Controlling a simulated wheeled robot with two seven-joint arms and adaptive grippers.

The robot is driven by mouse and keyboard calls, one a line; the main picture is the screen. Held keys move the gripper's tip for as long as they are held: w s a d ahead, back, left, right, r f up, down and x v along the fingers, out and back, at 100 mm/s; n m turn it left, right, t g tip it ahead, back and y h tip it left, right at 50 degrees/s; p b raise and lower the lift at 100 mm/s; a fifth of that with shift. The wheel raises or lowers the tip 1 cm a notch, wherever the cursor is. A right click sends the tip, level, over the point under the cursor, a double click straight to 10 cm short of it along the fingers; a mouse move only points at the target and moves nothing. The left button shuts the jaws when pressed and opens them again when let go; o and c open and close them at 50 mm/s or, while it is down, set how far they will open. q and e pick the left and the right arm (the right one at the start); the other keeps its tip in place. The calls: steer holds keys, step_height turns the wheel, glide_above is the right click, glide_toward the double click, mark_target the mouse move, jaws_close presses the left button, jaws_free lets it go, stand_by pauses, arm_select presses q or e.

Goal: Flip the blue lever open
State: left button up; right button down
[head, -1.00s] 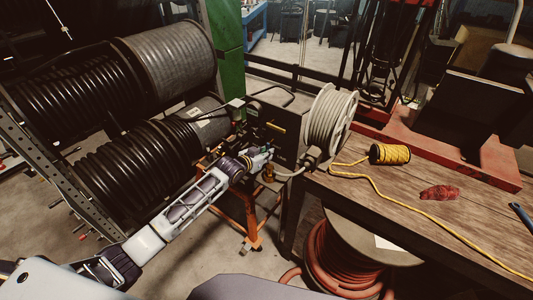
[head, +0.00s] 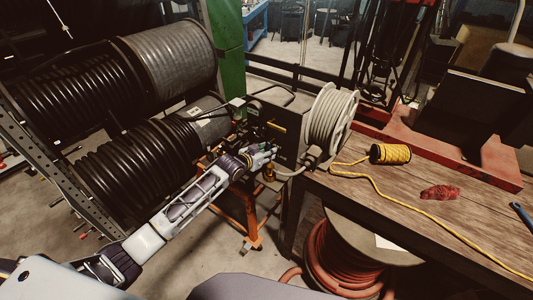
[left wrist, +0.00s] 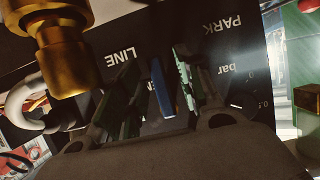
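The blue lever (left wrist: 162,88) shows in the left wrist view as a narrow blue bar standing between the fingers of my left gripper (left wrist: 160,90). The fingers have green pads and are apart, with a gap visible on each side of the lever. Behind them is the dark machine panel (left wrist: 215,45) with upside-down labels LINE, PARK and bar. In the head view my left gripper (head: 263,156) reaches in front of the machine (head: 287,122), beside the wooden bench. The lever cannot be made out there. My right gripper is not in view.
A brass fitting (left wrist: 62,50) is close to the gripper in the left wrist view. A white hose reel (head: 328,117) stands right of the machine. A yellow cord spool (head: 390,154) and a red rag (head: 440,193) lie on the bench (head: 390,200). Black hose drums (head: 130,160) fill the left.

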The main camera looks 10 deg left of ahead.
mark_target(274, 132)
arm_select(q)
steer(key=shift+r, duration=4.65)
